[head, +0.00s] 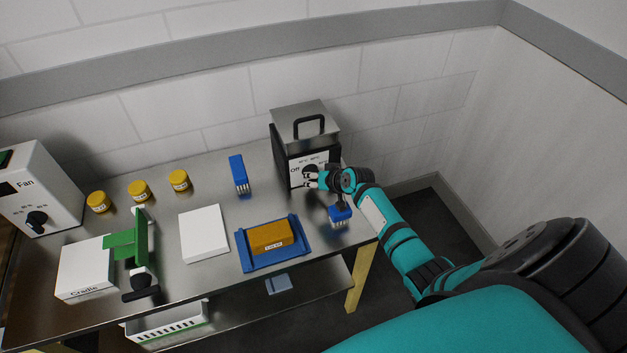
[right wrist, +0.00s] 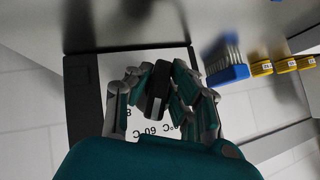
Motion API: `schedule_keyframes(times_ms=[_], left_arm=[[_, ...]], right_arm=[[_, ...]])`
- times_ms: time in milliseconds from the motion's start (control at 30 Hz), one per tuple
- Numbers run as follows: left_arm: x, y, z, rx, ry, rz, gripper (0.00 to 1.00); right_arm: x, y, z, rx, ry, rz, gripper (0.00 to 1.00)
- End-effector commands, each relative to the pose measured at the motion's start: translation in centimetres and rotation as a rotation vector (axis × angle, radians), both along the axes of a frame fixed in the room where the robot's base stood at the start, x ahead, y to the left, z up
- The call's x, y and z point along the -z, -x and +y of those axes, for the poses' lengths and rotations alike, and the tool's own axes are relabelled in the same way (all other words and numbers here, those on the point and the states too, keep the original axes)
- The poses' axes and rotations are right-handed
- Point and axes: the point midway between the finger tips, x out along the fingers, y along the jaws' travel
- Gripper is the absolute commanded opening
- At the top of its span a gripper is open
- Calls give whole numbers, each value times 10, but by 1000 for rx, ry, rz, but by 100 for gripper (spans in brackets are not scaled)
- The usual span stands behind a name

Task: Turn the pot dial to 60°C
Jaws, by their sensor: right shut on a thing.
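The pot (head: 301,120) is a dark box with a grey metal lid and a black handle, at the back right of the table. Its white front panel carries a black dial (right wrist: 157,92) and printed labels, "Off" among them in the head view. My right gripper (head: 312,180) is at this panel, and in the right wrist view (right wrist: 160,98) its fingers are closed around the dial's knob. A "60 °C" label shows below the knob there, partly covered by my fingers. The dial's exact pointing is hard to tell. My left gripper is not in view.
A blue brush (head: 238,172) stands left of the pot, and another blue brush (head: 340,216) is beneath my right arm. A blue tray (head: 291,262) holds an orange block (head: 269,236). Yellow jars (head: 139,190), a white board (head: 204,234) and a fan control box (head: 42,185) lie further left.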

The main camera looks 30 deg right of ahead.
Motion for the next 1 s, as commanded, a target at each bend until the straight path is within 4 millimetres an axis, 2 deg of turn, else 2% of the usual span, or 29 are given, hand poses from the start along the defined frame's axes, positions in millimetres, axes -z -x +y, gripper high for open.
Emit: schedule_keyframes(times_ms=[33,67,233,500,667,1000], left_arm=[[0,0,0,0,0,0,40],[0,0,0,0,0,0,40],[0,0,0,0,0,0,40],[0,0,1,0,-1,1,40],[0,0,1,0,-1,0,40],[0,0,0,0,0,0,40]], right_arm=[[0,0,0,0,0,1,0],[1,0,0,0,0,1,19],[1,0,0,0,0,2,40],[0,1,0,0,0,1,40],[-8,10,-2,-1,1,0,40],[-50,60,-9,0,4,1,40]])
